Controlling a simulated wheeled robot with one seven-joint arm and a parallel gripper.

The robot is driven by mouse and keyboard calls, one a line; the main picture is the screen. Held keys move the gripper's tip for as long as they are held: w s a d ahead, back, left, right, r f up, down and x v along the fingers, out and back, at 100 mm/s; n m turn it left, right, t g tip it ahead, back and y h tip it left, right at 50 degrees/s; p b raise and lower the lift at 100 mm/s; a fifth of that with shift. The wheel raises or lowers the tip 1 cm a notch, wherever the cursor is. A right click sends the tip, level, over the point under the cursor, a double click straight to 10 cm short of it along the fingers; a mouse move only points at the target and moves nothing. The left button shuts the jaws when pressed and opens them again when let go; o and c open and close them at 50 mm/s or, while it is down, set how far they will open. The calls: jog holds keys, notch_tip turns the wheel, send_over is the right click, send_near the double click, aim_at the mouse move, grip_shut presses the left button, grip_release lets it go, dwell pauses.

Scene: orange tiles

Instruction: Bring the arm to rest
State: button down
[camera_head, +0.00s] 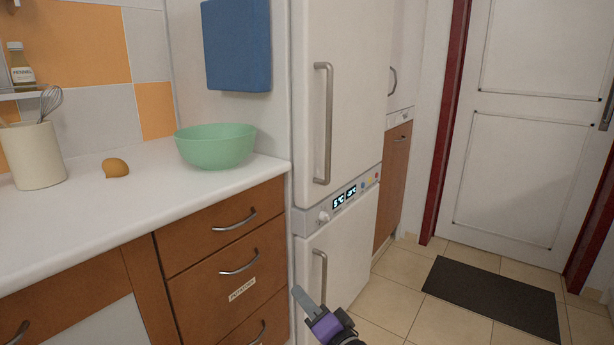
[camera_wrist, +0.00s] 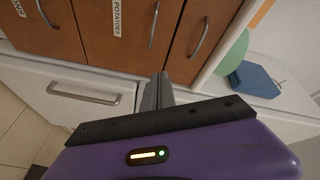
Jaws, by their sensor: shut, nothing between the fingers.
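My gripper (camera_head: 306,300) is low in the head view, in front of the white fridge-freezer (camera_head: 340,120) and right of the brown drawers. Its grey fingers are together and hold nothing. In the wrist view my gripper's fingers (camera_wrist: 161,82) point toward the drawer fronts, with the purple gripper body filling the bottom. No contact with the drawers or fridge can be made out.
A white counter (camera_head: 110,220) holds a green bowl (camera_head: 215,146), a brown item (camera_head: 116,167) and a utensil crock (camera_head: 34,156). Drawers (camera_head: 240,265) with handles lie below. A dark mat (camera_head: 490,298) lies on open tiled floor before a white door (camera_head: 530,130).

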jog(key=s+d+f+n+t+h, duration=0.1)
jog(key=s+d+f+h, duration=0.2)
jog(key=s+d, duration=0.6)
jog(key=s+d+f+n+t+h, duration=0.15)
jog(key=s+d+f+h, duration=0.35)
jog(key=s, duration=0.7)
jog(key=s+d+r+n+g+h, duration=0.15)
jog(key=s+d, duration=0.25)
jog(key=s, duration=1.1)
jog(key=s+d+r+n+g, duration=0.2)
jog(key=s+d, duration=0.1)
jog(key=s, duration=1.2)
notch_tip(320, 180, up, 25)
jog(key=p, duration=2.5)
jog(key=shift+w+f, duration=0.15)
jog(key=shift+w, duration=0.15)
jog(key=shift+d, duration=0.1)
